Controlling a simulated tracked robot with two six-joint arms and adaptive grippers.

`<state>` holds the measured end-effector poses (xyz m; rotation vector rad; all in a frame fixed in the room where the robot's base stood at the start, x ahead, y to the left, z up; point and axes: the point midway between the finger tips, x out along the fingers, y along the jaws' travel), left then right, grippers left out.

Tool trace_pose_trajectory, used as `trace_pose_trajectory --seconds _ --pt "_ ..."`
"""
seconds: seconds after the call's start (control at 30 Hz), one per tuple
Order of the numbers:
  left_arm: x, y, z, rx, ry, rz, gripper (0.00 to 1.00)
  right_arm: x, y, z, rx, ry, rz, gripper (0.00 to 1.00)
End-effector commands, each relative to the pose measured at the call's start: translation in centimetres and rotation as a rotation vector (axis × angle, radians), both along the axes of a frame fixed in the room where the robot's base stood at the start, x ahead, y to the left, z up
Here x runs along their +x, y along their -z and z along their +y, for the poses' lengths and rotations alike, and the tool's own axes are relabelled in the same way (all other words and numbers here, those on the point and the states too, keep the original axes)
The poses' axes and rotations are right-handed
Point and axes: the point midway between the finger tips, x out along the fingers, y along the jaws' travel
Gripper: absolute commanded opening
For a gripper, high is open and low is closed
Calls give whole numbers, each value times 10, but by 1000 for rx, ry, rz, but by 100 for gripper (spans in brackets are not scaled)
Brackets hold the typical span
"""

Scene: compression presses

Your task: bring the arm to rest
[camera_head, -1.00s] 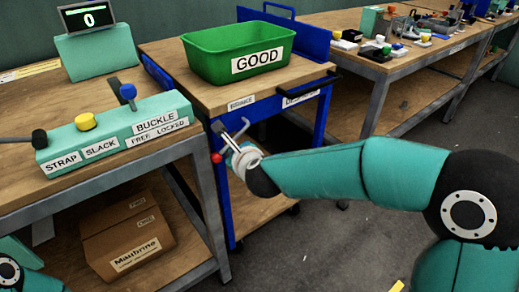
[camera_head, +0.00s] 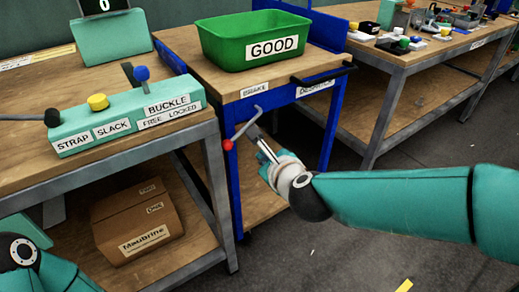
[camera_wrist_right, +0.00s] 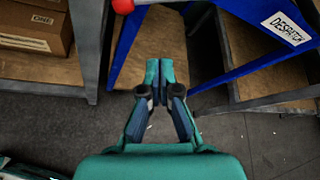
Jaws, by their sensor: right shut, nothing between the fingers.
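My right arm reaches in from the right in the head view. Its gripper (camera_head: 262,148) is just in front of the blue cart, close to the brake lever (camera_head: 243,128) with its red knob.
A green GOOD bin (camera_head: 250,45) stands on the blue cart (camera_head: 232,185). At left, a bench (camera_head: 20,168) carries a teal control box (camera_head: 120,125) with a blue-knobbed lever. A cardboard box (camera_head: 135,225) lies on its lower shelf. Open floor (camera_head: 350,255) lies at lower right.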

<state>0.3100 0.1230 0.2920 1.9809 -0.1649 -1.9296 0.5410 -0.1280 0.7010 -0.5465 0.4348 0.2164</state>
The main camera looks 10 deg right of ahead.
Motion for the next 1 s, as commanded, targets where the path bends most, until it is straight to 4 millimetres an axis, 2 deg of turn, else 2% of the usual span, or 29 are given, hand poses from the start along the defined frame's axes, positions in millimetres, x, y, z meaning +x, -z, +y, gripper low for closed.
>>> trace_pose_trajectory --seconds 0.13,0.57,0.7,0.77,0.87,0.97,1.0 --pt "0 -2 0 0 0 0 0 -6 -2 0 0 -1 1 0" --pt "0 -2 0 0 0 0 0 -6 -2 1 0 -2 1 0" --pt "0 -1 0 0 0 0 0 -4 5 -8 -3 16 14 0" --pt "0 -1 0 0 0 0 0 -1 18 -15 -9 32 42 0" --pt "0 -1 0 0 0 0 0 3 59 -29 -32 63 125 0" --pt "0 -1 0 0 0 0 0 -2 121 -45 -77 76 247 0" --pt "0 -1 0 0 0 0 0 -7 150 -51 -104 64 301 0"
